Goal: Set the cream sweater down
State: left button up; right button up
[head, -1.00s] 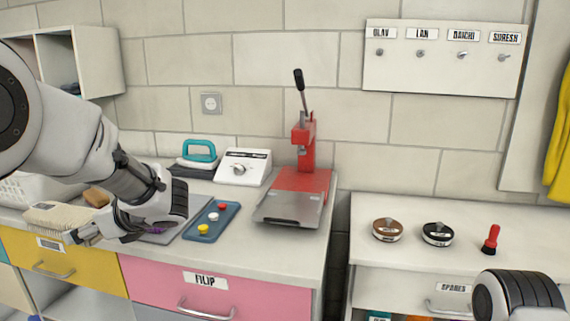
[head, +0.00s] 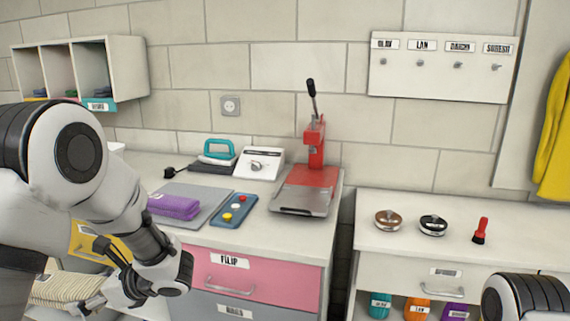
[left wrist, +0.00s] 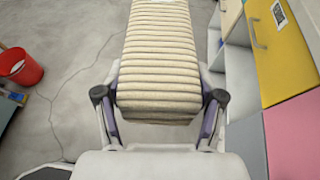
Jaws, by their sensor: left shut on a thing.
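The cream sweater (head: 58,284) is a folded, ribbed bundle at the lower left of the head view, in front of the yellow drawer (head: 100,243). My left gripper (head: 92,301) is shut on its near end. In the left wrist view the sweater (left wrist: 161,50) reaches away from between the two fingers (left wrist: 160,108), held above the grey floor. What lies directly beneath it is hidden. My right gripper is out of view; only part of my right arm shows at the bottom right.
The counter holds a folded purple garment (head: 173,206) on a grey plate, a blue tray (head: 232,215) and a red press (head: 315,165). A pink drawer (head: 250,267) faces front. A red bucket (left wrist: 20,67) stands on the floor at left.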

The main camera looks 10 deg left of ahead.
pick_arm(q)
jog(key=s+d+f+n+g+h+p, duration=0.2)
jog(key=s+d+f+n+g, duration=0.2)
jog(key=s, duration=0.3)
jog(key=s+d+f+n+g+h+p, duration=0.1)
jog(key=s+d+f+n+g, duration=0.3)
jog(key=s, duration=0.3)
jog(key=s+d+r+n+g+h+p, duration=0.1)
jog(key=s+d+n+g+h, duration=0.15)
jog(key=d+n+h, duration=0.35)
jog(key=s+d+r+n+g+h+p, duration=0.1)
jog(key=s+d+n+g+h+p, duration=0.15)
jog(key=d+n+h, duration=0.35)
jog(key=w+d+r+n+t+h, duration=0.2)
jog(key=w+d+n+t+h, duration=0.5)
jog(key=d+n+t+h, duration=0.3)
jog(key=w+a+f+n+t, duration=0.3)
jog(key=w+a+n+t, duration=0.1)
jog(key=w+n+t, duration=0.7)
jog(key=shift+w+f+n+t+y+p, duration=0.2)
jog(key=shift+w+n+t+y+p, duration=0.15)
jog(key=shift+n, duration=0.35)
